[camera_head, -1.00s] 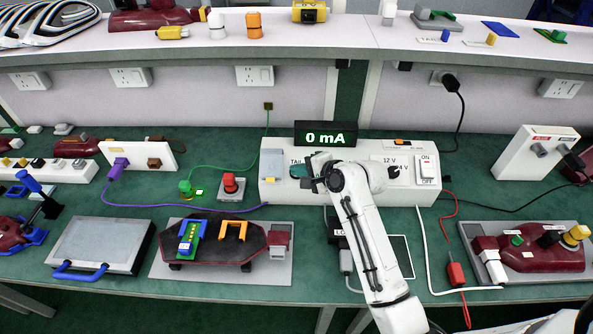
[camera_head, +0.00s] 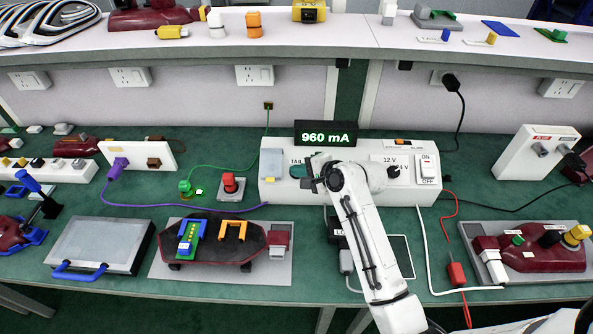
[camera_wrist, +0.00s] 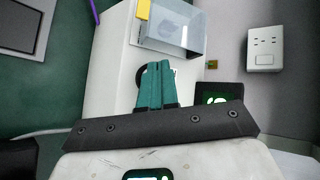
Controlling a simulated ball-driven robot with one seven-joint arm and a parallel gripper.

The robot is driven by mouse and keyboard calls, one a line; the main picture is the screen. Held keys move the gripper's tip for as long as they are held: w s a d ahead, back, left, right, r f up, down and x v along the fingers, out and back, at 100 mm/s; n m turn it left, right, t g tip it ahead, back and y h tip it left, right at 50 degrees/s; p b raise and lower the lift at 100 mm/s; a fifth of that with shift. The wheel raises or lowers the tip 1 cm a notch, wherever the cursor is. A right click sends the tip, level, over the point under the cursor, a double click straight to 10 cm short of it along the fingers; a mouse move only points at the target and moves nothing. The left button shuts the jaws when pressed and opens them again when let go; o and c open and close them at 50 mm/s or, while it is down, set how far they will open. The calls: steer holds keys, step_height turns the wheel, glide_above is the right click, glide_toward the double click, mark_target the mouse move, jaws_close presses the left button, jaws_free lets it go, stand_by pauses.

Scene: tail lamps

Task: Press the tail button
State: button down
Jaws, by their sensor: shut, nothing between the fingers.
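The white control box (camera_head: 345,192) stands at the back of the green bench, with a "TAIL" label (camera_head: 296,161) on its left part. My gripper (camera_head: 297,171) is at the box front just below that label, its teal fingers together and empty. In the wrist view my gripper (camera_wrist: 154,65) reaches the box face over a dark round part (camera_wrist: 141,74), probably the tail button, mostly hidden by the fingers. They appear to touch it. The black display (camera_head: 326,134) behind the box reads 960 mA in green.
A clear cover (camera_wrist: 172,28) is close beside the fingers on the box. An ON/OFF switch (camera_head: 427,168) and a dark knob (camera_head: 393,171) are on the box's right. A red button (camera_head: 230,184) stands left of the box.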

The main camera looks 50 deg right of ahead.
steer(key=shift+r, duration=0.15)
steer(key=shift+s+a+r+p, duration=0.35)
steer(key=shift+r+p, duration=0.25)
steer(key=shift+p, duration=0.55)
steer(key=r+p, duration=0.1)
steer(key=p, duration=0.1)
steer(key=s+a+r+p, duration=0.1)
steer(key=r+p, duration=0.1)
steer(key=a+r+p, duration=0.1)
steer(key=shift+s+r+p, duration=0.15)
steer(key=shift+s+p, duration=0.1)
steer(key=shift+p, duration=0.15)
